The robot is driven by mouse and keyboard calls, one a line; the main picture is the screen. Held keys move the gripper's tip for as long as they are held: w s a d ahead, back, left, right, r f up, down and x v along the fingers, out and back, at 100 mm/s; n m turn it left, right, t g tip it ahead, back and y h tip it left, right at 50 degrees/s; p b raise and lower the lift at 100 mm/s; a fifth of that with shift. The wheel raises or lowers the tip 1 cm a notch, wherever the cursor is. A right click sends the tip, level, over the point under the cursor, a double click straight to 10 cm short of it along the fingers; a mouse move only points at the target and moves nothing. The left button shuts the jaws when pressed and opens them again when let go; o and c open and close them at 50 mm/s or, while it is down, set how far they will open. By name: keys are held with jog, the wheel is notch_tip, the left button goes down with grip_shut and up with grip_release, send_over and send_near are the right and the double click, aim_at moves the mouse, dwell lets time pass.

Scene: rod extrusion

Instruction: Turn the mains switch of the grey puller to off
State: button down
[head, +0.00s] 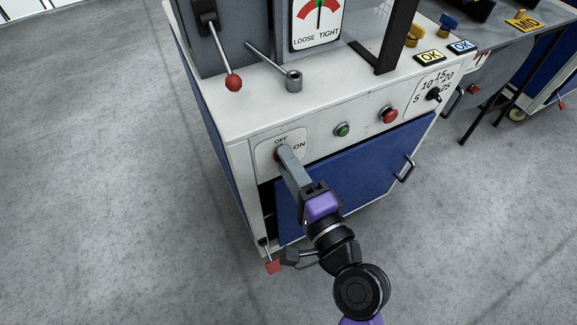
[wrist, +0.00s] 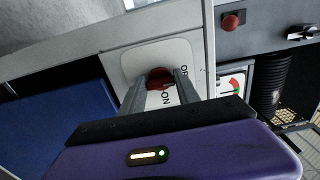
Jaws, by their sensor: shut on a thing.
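The grey puller (head: 225,105) is a machine with a pale front panel and blue door. Its mains switch is a red knob on a white plate (head: 262,150) marked OFF and ON, at the left of the panel. In the head view my gripper (head: 283,156) reaches up to this plate and covers most of the knob. In the wrist view the red mains switch (wrist: 160,78) sits between my two grey fingers, which are shut on it. The words OFF and ON lie to its right there, partly hidden by a finger. Which word the knob points to is not clear.
Right of the switch are a green button (head: 342,130), a red button (head: 389,115) and a black dial (head: 433,95). A red-ended lever (head: 233,83) hangs above. A door handle (head: 405,170) sticks out on the right. The floor in front is clear.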

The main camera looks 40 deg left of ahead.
jog(key=shift+f, duration=0.1)
dwell(0.3)
jog(key=c, duration=0.9)
grip_release()
jog(key=v, duration=0.7)
jog(key=shift+s+d, duration=0.15)
jog(key=shift+d, duration=0.25)
